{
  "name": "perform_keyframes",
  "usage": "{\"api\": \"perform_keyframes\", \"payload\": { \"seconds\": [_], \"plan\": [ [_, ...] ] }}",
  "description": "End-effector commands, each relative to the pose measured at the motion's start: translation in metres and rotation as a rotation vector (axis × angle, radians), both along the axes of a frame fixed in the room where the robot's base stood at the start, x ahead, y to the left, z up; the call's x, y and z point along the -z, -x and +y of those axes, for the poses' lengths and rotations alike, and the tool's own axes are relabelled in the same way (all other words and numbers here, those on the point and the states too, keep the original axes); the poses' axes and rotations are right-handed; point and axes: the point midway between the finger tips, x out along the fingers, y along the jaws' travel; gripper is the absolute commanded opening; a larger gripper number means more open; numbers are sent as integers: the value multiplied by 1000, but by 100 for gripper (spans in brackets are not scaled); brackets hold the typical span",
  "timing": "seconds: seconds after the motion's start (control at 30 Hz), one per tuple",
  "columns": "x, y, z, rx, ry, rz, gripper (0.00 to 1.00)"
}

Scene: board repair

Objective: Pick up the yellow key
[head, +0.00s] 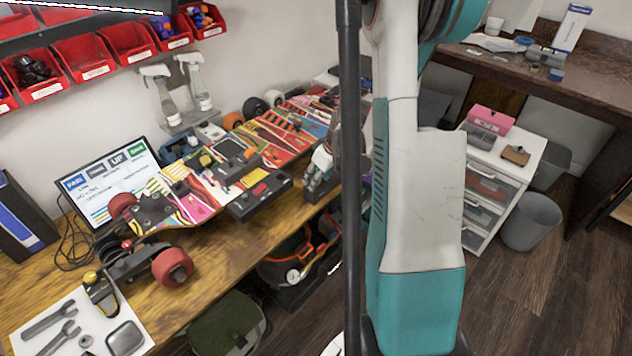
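I cannot make out a clear yellow key in the head view. A small yellow-and-black item (102,293) lies at the top edge of the white sheet at the lower left of the bench. Other small yellow spots show among the parts by the skateboard deck, too small to identify. My gripper (316,187) is over the right part of the wooden bench, beside the colourful decks, well away from the yellow-and-black item. It is partly hidden behind a dark pole, and its finger opening cannot be made out. I see nothing clearly held in it.
A skateboard with red wheels (172,267) and a black box (259,194) crowd the bench (215,262). A display panel (109,183) stands behind. The white sheet (22,340) bears wrenches. Red bins (128,38) hang above. A drawer cabinet (489,189) stands right.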

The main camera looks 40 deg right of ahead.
Motion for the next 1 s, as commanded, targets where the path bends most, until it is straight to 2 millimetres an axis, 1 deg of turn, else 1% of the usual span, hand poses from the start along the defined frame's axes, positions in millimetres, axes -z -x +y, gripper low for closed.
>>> {"api": "perform_keyframes", "payload": {
  "seconds": [0.03,0.07,0.1,0.2,0.53,0.67,0.77,0.87,0.97,1.0],
  "plan": [
    [0,0,0,0,0,0,37],
    [0,0,0,0,0,0,30],
    [0,0,0,0,0,0,21],
    [0,0,0,0,0,0,0],
    [-1,0,0,0,0,0,0],
    [-5,0,0,0,0,0,0],
    [-14,0,0,0,0,0,0],
    [-29,0,0,0,0,0,0],
    [-49,0,0,0,0,0,0],
    [-60,0,0,0,0,0,0]
  ]
}}
